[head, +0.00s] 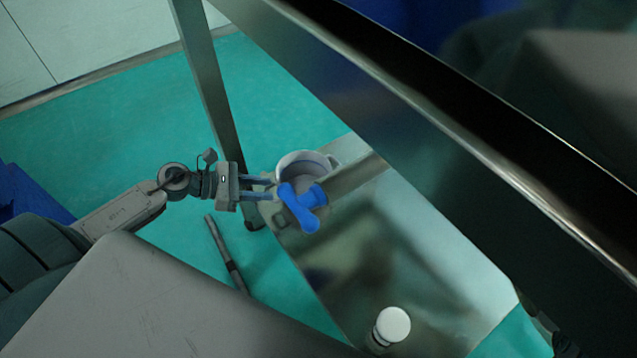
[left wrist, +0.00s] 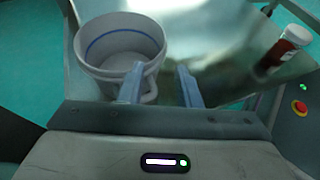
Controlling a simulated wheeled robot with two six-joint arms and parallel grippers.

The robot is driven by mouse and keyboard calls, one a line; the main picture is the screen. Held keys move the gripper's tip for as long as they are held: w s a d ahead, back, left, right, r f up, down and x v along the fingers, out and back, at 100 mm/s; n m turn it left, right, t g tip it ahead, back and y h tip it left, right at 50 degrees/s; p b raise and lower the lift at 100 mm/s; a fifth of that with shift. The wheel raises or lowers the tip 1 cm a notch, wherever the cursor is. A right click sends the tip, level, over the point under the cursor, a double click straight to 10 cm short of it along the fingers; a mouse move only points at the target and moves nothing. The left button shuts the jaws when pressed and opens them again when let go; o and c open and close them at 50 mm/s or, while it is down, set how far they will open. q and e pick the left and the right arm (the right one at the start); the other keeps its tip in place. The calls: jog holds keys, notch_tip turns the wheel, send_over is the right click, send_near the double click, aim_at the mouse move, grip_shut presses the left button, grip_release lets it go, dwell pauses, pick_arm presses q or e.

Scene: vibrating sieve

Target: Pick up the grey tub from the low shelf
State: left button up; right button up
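The grey tub (head: 305,162) stands on the metal low shelf (head: 385,235), near its far end. It is open-topped, with a blue line around its inside wall. My left gripper (head: 272,188) reaches in from the left beside the tub. In the left wrist view its fingers (left wrist: 160,85) are apart. My right gripper is not in view.
A blue knob-like thing (head: 302,206) shows just in front of the tub. A white-capped bottle (head: 391,326) stands at the shelf's near end. A large steel frame (head: 420,110) runs diagonally above the shelf. A table leg (head: 212,85) rises behind my gripper.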

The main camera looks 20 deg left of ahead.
aim_at(307, 193)
pick_arm(q)
jog(key=b+x, duration=0.2)
jog(key=x, duration=0.6)
jog(key=shift+w+d+f+b, duration=0.2)
jog(key=shift+d+f+b, duration=0.05)
jog(key=shift+d+b, duration=0.05)
jog(key=shift+w+d+f, duration=0.2)
jog(key=shift+w+d, duration=0.15)
jog(key=shift+d, duration=0.2)
grip_shut()
